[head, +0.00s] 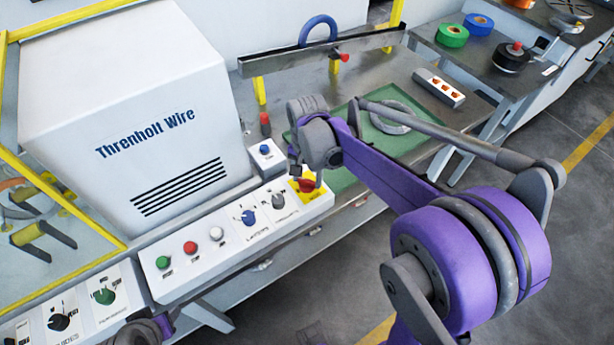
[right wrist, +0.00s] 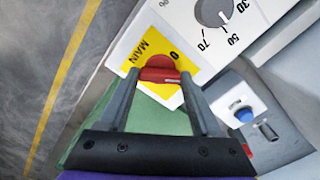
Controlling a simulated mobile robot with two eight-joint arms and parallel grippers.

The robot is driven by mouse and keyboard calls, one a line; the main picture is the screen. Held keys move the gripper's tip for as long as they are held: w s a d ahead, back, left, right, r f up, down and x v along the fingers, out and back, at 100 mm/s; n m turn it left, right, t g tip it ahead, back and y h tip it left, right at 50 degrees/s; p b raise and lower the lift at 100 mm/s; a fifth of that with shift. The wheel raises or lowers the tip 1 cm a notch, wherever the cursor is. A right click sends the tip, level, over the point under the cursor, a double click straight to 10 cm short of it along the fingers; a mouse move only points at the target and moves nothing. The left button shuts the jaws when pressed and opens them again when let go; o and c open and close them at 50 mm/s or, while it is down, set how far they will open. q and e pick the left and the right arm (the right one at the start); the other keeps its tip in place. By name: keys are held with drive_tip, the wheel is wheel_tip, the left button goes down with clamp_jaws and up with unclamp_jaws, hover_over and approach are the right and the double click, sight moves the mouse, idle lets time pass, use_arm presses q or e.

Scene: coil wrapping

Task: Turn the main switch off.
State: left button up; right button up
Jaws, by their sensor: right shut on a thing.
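The main switch is a red knob on a yellow plate (head: 309,196) at the right end of the white control panel. In the right wrist view the red knob (right wrist: 160,74) sits between my two fingertips, on the yellow plate (right wrist: 140,60) marked "MAIN" and "0". My right gripper (right wrist: 158,82) is shut on the knob, one finger on each side. In the head view my right wrist hides part of the switch. Only a bit of my left arm shows at bottom left.
The panel (head: 220,262) also carries green, red and white buttons and a blue selector (head: 248,217). A grey dial (right wrist: 212,12) is close to the switch. A small box with a blue button (right wrist: 243,115) stands beside it. The white machine housing (head: 130,110) rises behind.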

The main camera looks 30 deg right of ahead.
sight(307, 180)
drive_tip(key=n, duration=0.5)
drive_tip(key=shift+n, duration=0.3)
drive_tip(key=n, duration=0.5)
drive_tip(key=shift+n, duration=0.4)
drive_tip(key=o, duration=1.4)
wheel_tip(307, 180, up, 11)
drive_tip(key=shift+f, duration=0.1)
drive_tip(key=s+a+f+t+p, duration=0.1)
drive_tip(key=s+a+f, duration=0.1)
drive_tip(key=s, duration=0.3)
drive_tip(key=s+a+f+t+p, duration=0.1)
drive_tip(key=s+a+f+t, duration=0.1)
drive_tip(key=s, duration=0.3)
drive_tip(key=s+a+f+m+t+p, duration=0.1)
drive_tip(key=s+a+f+t, duration=0.1)
drive_tip(key=s, duration=0.3)
drive_tip(key=shift+s+a+f, duration=0.2)
drive_tip(key=shift+a+f, duration=0.05)
drive_tip(key=shift+a, duration=0.05)
